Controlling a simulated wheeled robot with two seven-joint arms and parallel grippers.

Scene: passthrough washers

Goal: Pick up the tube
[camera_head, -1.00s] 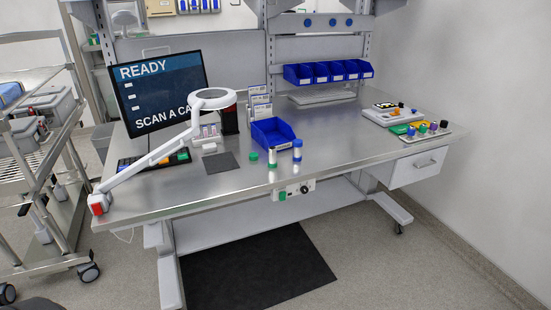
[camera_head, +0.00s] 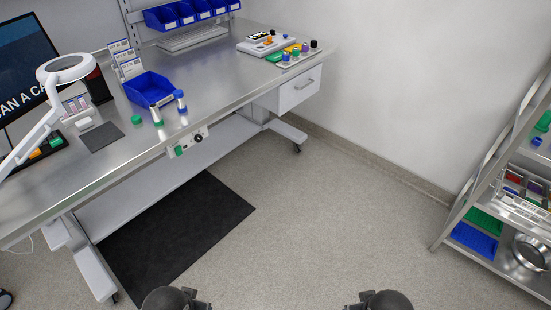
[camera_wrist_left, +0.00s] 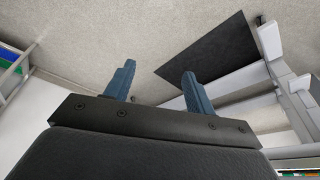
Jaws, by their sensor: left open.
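Two small upright tubes stand near the front edge of the steel bench in the head view. One is a pale tube (camera_head: 157,115) at the left, and the other is a blue-capped tube (camera_head: 181,102) to its right. A green cap-like piece (camera_head: 136,119) lies left of them. Which tube is meant, I cannot tell. My left gripper (camera_wrist_left: 158,82) shows in the left wrist view with its two blue-grey fingers apart and nothing between them. It is away from the tubes, above the floor. Neither gripper's fingers show in the head view, only dark rounded parts of my arms at the bottom.
The bench (camera_head: 215,88) holds a blue bin (camera_head: 148,90) behind the tubes, a ring magnifier lamp (camera_head: 66,68) and a monitor (camera_head: 22,65) at left. A black mat (camera_head: 180,225) lies on the floor. A shelf cart (camera_head: 470,200) stands at right; the floor between is clear.

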